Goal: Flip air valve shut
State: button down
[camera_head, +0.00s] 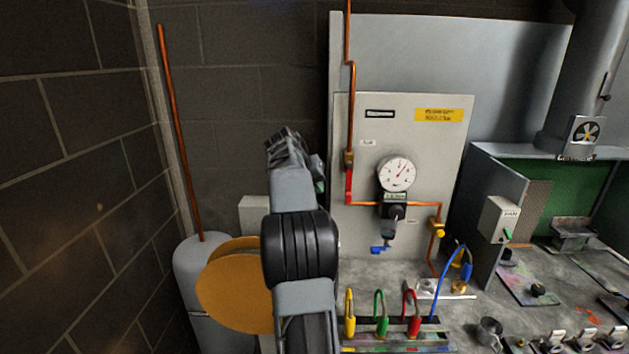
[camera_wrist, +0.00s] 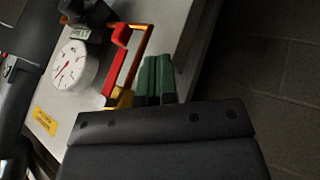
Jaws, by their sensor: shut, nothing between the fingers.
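The air valve on the panel's copper pipe has a brass body (camera_head: 348,160) and a red lever (camera_head: 348,187), which hangs down along the vertical pipe. In the wrist view the red lever (camera_wrist: 115,68) lies beside the copper pipe, with the brass body (camera_wrist: 122,98) at its end. My gripper (camera_head: 319,174) is just left of the valve in the head view. Its green fingertips (camera_wrist: 156,78) are together and hold nothing. They look close to the pipe and lever; I cannot tell whether they touch.
A round gauge (camera_head: 397,174) sits right of the valve on the grey panel (camera_head: 400,130). A blue handle (camera_head: 380,249) is below it. Colored hoses, such as the red one (camera_head: 411,312), stand on the bench below. A grey cylinder (camera_head: 198,265) stands by the left wall.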

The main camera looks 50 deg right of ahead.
aim_at(349, 182)
jog(key=s+d+f+p, duration=0.2)
jog(key=s+d+f, duration=0.2)
jog(key=d, duration=0.1)
dwell(0.3)
jog(key=shift+d, duration=0.1)
